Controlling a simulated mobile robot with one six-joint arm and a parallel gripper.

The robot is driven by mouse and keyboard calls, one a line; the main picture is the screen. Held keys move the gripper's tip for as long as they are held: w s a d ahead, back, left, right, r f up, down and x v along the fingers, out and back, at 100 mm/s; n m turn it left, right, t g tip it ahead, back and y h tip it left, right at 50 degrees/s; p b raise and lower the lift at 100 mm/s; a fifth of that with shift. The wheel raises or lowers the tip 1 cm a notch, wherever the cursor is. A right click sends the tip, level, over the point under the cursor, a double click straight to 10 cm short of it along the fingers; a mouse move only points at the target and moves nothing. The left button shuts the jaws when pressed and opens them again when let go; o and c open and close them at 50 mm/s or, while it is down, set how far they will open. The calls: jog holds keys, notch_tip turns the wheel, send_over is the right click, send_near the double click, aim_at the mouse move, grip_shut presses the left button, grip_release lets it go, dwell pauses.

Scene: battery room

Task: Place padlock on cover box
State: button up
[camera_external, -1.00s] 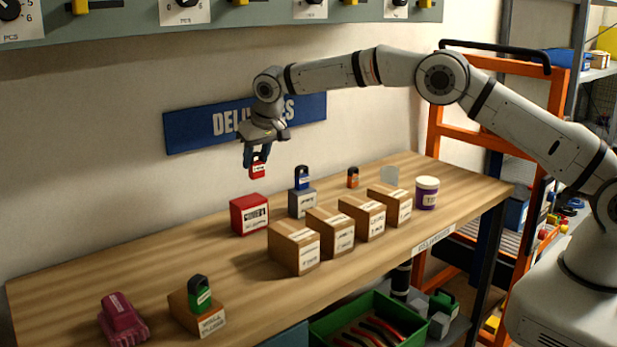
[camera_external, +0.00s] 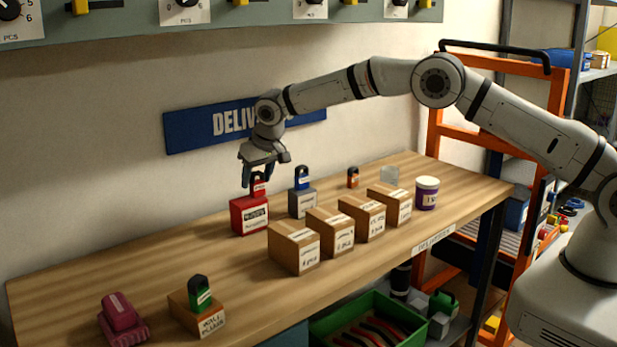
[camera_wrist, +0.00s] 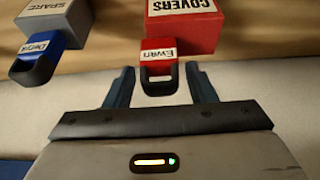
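The red padlock (camera_external: 259,188), with a black shackle and a white label, stands upright on top of the red cover box (camera_external: 250,216). In the wrist view the padlock (camera_wrist: 158,50) reads "Ewan" and the box (camera_wrist: 182,28) reads "COVERS". My gripper (camera_external: 257,181) is just above the box, with its fingers around the shackle. In the wrist view my gripper (camera_wrist: 157,84) is open, with a gap between each finger and the shackle. The padlock's bottom edge is hard to make out in the external view.
A grey box (camera_external: 302,203) with a blue padlock (camera_external: 302,180) stands close on the right. Several cardboard boxes (camera_external: 294,247) line the bench front. A small orange padlock (camera_external: 353,178) and a purple-white cup (camera_external: 427,193) stand farther right.

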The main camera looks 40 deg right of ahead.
jog(key=shift+o, duration=0.7)
jog(key=shift+r, duration=0.1)
jog(key=shift+r, duration=0.2)
jog(key=b+v, duration=0.3)
jog(key=v, duration=0.9)
jog(key=s+d+r+g, duration=0.1)
jog(key=s+d+r, duration=0.2)
jog(key=s+d, duration=1.35)
jog(key=s, duration=0.6)
jog(key=s+d, duration=0.7)
jog(key=s, duration=0.4)
jog(key=s+d, duration=0.6)
jog(key=s, duration=0.6)
jog(key=shift+s+d, duration=0.3)
